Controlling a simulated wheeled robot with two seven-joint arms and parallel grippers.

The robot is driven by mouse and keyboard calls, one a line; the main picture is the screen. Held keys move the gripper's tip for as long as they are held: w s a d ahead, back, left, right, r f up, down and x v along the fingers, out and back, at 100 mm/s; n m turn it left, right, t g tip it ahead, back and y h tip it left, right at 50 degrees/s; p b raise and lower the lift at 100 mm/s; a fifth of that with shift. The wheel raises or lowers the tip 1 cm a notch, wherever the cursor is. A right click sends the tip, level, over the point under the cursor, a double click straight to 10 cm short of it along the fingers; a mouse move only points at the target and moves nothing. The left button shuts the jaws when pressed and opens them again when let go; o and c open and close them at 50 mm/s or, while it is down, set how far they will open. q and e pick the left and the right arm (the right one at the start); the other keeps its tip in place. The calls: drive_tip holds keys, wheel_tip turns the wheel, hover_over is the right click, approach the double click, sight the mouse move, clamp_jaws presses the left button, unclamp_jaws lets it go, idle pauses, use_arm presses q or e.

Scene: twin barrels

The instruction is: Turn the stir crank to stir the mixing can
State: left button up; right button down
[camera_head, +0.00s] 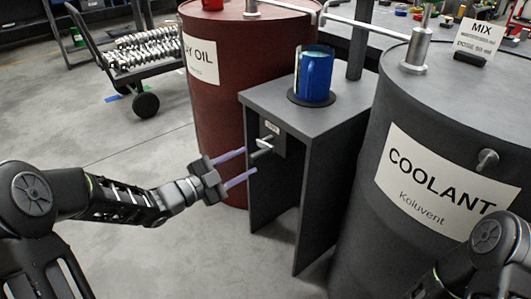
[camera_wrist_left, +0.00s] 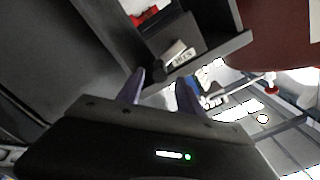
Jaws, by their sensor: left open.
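The blue mixing can (camera_head: 314,76) stands upright on a round dark plate on top of the grey stand (camera_head: 270,96). The stir crank (camera_head: 262,153) sticks out of the front of the stand, below a small label. My left gripper (camera_head: 250,161) is open, with its two purple fingers pointing at the crank from the left. One finger is above the other, and the crank grip is close to the tips. I cannot tell whether they touch. In the left wrist view the fingers (camera_wrist_left: 160,78) point toward the small label (camera_wrist_left: 181,56). My right gripper is out of view.
A red oil barrel (camera_head: 220,125) stands left of the stand. A dark coolant barrel (camera_head: 390,235) with a tap stands close on its right. A cart (camera_head: 150,70) with metal parts is at the back left. The floor (camera_head: 140,240) beside my left arm is clear.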

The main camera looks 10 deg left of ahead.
sight(270, 149)
use_arm(q)
drive_tip(key=b+x, duration=0.2)
drive_tip(key=x, duration=0.4)
drive_tip(key=shift+w+d+f, duration=0.1)
drive_tip(key=shift+w, duration=0.05)
drive_tip(key=shift+w+d, duration=0.4)
drive_tip(key=shift+w, duration=0.1)
clamp_jaws()
